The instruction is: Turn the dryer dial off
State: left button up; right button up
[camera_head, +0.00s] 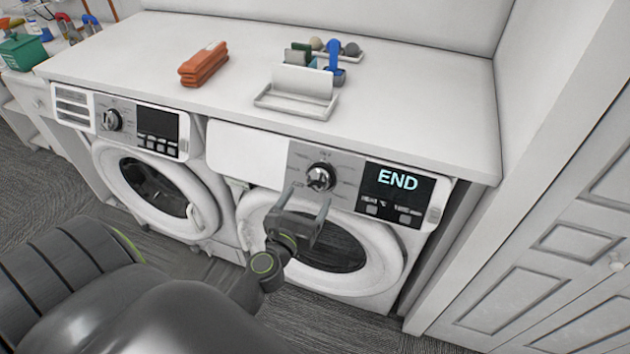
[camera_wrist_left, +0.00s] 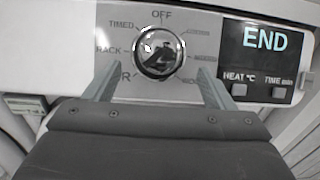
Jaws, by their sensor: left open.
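The dryer (camera_head: 330,262) is the right-hand white machine under the counter. Its round chrome dial (camera_head: 321,177) sits on the grey panel left of a display (camera_head: 397,186) reading END. In the left wrist view the dial (camera_wrist_left: 159,52) shows between my fingertips, with OFF printed above it and TIMED and RACK at its left. The dial's pointer direction is hard to make out. My left gripper (camera_head: 307,200) is open and empty in front of the dryer, just below the dial; its fingers (camera_wrist_left: 157,82) show on both sides of the dial. My right gripper is not in view.
A second machine (camera_head: 150,180) with its own dial stands at the left. The counter (camera_head: 420,110) above holds folded orange cloths (camera_head: 204,64), a white tray (camera_head: 297,95) and small brushes. A white panelled cabinet (camera_head: 560,240) stands close on the right.

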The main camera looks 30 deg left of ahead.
aim_at(316, 184)
pick_arm(q)
jog(key=shift+w+a, duration=0.2)
jog(key=shift+w, duration=0.7)
jog(key=shift+w+a, duration=0.15)
jog(key=shift+w, duration=0.8)
jog(key=shift+w+a, duration=0.2)
jog(key=shift+w, duration=0.7)
jog(key=shift+c, duration=0.4)
jog(key=c, duration=0.9)
